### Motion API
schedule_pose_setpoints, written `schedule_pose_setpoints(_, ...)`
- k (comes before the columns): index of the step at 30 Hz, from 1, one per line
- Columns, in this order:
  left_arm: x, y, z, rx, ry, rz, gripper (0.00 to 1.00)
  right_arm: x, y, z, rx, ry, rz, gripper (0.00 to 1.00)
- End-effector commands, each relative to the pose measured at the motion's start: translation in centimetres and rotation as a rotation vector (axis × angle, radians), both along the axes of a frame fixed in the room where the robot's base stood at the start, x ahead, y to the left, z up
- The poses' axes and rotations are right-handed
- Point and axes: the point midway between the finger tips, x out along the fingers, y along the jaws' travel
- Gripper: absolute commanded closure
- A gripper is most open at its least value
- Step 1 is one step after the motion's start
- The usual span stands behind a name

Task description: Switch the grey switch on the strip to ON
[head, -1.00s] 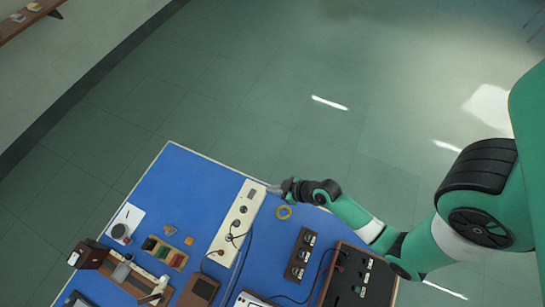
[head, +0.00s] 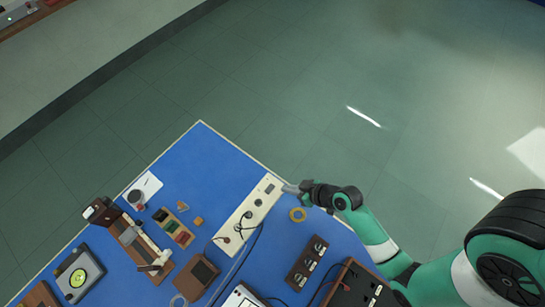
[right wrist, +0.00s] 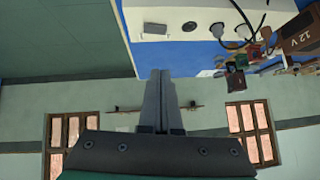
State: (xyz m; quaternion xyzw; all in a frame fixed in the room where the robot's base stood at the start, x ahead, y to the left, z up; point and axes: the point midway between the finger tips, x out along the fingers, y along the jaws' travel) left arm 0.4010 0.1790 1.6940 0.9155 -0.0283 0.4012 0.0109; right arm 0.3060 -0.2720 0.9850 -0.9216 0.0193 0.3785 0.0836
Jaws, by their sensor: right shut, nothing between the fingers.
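The white strip (head: 247,217) lies slantwise on the blue bench top in the head view. A small dark grey switch (head: 270,188) sits near its upper right end. In the right wrist view the strip (right wrist: 174,15) crosses the top, with a dark grey rectangular switch (right wrist: 155,28) near its left end. My right gripper (head: 286,187) is at the strip's upper right end, close beside the switch; I cannot tell if it touches. In the right wrist view the gripper (right wrist: 160,75) is shut and empty, its fingertips just below the switch in the picture. My left gripper is not in view.
Plugs with dark cables (right wrist: 244,31) sit in the strip's sockets. A yellow ring (head: 298,215) lies just below my right gripper. The bench's upper corner is bare.

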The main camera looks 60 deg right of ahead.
Motion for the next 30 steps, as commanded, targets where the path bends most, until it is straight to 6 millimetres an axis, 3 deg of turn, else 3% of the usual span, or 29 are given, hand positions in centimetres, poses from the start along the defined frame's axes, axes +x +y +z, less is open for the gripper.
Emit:
schedule_pose_setpoints(12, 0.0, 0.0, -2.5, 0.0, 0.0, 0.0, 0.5, 6.3, 0.3, -6.5, 0.0, 0.001, 0.003, 1.0)
schedule_pose_setpoints(18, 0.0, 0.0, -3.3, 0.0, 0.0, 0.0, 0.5, 6.0, 0.8, -9.3, 0.0, 0.001, 0.002, 1.0)
schedule_pose_setpoints(30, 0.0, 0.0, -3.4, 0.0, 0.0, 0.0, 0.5, 6.0, 0.8, -9.8, -0.001, 0.0, -0.001, 1.0)
